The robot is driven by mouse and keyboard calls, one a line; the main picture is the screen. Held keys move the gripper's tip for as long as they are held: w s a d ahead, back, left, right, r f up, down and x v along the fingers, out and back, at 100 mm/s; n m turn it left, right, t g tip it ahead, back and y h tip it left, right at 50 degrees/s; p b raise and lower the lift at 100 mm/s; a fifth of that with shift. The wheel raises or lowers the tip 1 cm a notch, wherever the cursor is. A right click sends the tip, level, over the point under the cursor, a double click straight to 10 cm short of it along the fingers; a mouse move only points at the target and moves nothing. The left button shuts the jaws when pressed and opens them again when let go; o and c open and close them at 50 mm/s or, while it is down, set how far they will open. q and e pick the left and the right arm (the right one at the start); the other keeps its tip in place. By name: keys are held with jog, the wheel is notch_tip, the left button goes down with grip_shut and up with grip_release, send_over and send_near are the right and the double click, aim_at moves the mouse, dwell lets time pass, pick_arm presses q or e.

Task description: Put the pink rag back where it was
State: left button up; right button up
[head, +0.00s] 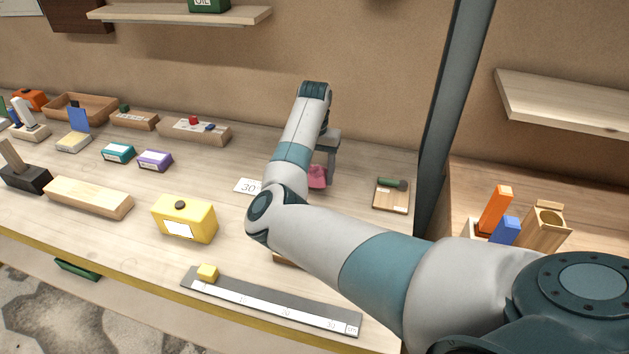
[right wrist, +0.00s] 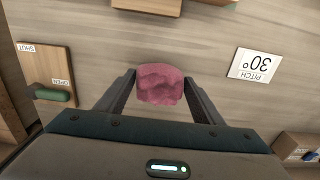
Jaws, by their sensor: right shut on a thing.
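The pink rag (head: 317,177) is a small crumpled bundle at the middle of the workbench, partly hidden by my right arm in the head view. In the right wrist view the rag (right wrist: 160,85) sits between the two fingers of my right gripper (right wrist: 159,79), which is shut on it. In the head view my right gripper (head: 328,178) points down, close to the bench top. I cannot tell whether the rag touches the wood. My left gripper is not in view.
A white "PITCH 30°" card (right wrist: 255,65) lies beside the rag. A small board with a green handle (head: 391,194) is to its right, before a dark post (head: 447,120). A yellow box (head: 185,218) and a ruler strip (head: 270,303) with a yellow cube are nearer the front.

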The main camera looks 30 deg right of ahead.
aim_at(315, 182)
notch_tip(315, 182, down, 3)
jog(key=shift+r+p, duration=0.1)
jog(key=shift+p, duration=0.4)
jog(key=shift+f, duration=0.3)
jog(key=shift+f, duration=0.2)
jog(key=o, duration=0.9)
jog(key=shift+o, duration=0.2)
notch_tip(315, 182, up, 12)
jog(key=b, duration=0.2)
jog(key=shift+r+b, duration=0.25)
jog(key=shift+b, duration=0.05)
